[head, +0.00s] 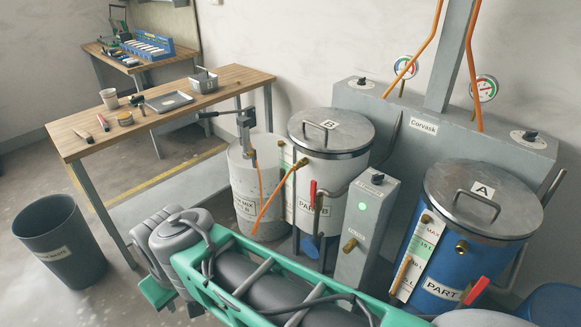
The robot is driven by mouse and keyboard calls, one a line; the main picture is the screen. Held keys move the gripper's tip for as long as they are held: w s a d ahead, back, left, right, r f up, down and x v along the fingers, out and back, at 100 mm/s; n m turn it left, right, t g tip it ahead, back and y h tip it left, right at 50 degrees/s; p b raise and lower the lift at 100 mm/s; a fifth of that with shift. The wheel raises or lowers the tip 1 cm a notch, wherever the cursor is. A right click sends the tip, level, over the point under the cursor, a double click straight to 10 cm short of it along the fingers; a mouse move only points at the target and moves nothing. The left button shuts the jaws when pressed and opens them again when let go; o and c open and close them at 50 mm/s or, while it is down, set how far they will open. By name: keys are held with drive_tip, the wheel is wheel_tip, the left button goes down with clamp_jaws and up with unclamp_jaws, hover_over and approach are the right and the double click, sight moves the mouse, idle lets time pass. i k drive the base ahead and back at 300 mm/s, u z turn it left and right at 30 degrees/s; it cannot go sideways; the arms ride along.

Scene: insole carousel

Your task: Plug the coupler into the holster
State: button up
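I cannot single out the coupler or the holster with certainty. A grey upright box (368,212) with a lit green lamp stands between the two drums and carries a brass fitting (349,245) low on its front. A thin orange hose (271,203) hangs in a V beside drum B, with its upper right end at a brass-coloured fitting (303,162). What each end joins is too small to tell. My green and grey arm lies across the lower middle and hides the floor and the box's foot. I see no gripper fingertips.
Drum B (336,129) and blue drum A (486,195) stand by the grey cabinet (450,130). A white bucket (240,178) is left of drum B. A wooden bench (160,112) holds a cup, tray and tools. A dark bin (62,245) stands lower left.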

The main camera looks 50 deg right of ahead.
sight(299, 165)
drive_tip(key=u, duration=0.4)
drive_tip(key=i, duration=1.2)
drive_tip(key=z, duration=0.85)
